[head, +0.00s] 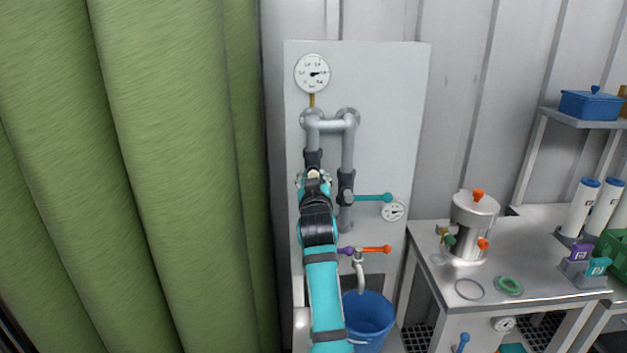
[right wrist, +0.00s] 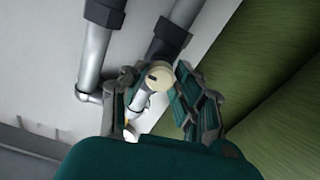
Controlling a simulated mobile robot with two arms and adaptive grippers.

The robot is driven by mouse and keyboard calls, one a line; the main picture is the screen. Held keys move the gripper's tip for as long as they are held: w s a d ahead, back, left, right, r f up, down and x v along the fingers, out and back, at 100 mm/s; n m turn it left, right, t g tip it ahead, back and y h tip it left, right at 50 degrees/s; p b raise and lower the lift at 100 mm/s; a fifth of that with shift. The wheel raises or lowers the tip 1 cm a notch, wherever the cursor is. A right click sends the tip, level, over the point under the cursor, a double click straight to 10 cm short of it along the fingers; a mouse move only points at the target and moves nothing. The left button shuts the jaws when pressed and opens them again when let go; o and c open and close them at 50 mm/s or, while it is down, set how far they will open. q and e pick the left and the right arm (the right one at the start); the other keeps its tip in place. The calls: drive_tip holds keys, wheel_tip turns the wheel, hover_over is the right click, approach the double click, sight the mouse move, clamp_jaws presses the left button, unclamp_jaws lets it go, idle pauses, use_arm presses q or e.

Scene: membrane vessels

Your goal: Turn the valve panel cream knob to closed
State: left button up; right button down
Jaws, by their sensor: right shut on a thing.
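The valve panel (head: 392,110) is a pale board on the wall with grey pipes. The cream knob (head: 314,174) sits on the left pipe, mostly covered by my right gripper (head: 313,182). In the right wrist view the round cream knob (right wrist: 156,76) shows a dark mark on its face and lies between the two fingers of my right gripper (right wrist: 157,84). The right gripper is shut on the knob. I cannot read the knob's open or closed position. My left gripper is not in view.
A teal lever (head: 374,197) sticks out right of the knob. An orange lever (head: 375,249) and a purple handle (head: 345,251) are below, above a blue bucket (head: 368,318). A green curtain (head: 170,180) hangs close on the left. A bench (head: 540,240) stands at right.

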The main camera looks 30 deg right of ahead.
drive_tip(key=shift+f, duration=0.2)
drive_tip(key=c, duration=1.4)
unclamp_jaws()
drive_tip(key=o, duration=0.4)
drive_tip(key=shift+r, duration=0.15)
drive_tip(key=shift+s, duration=0.1)
drive_tip(key=v, duration=0.7)
drive_tip(key=shift+s+a, duration=0.15)
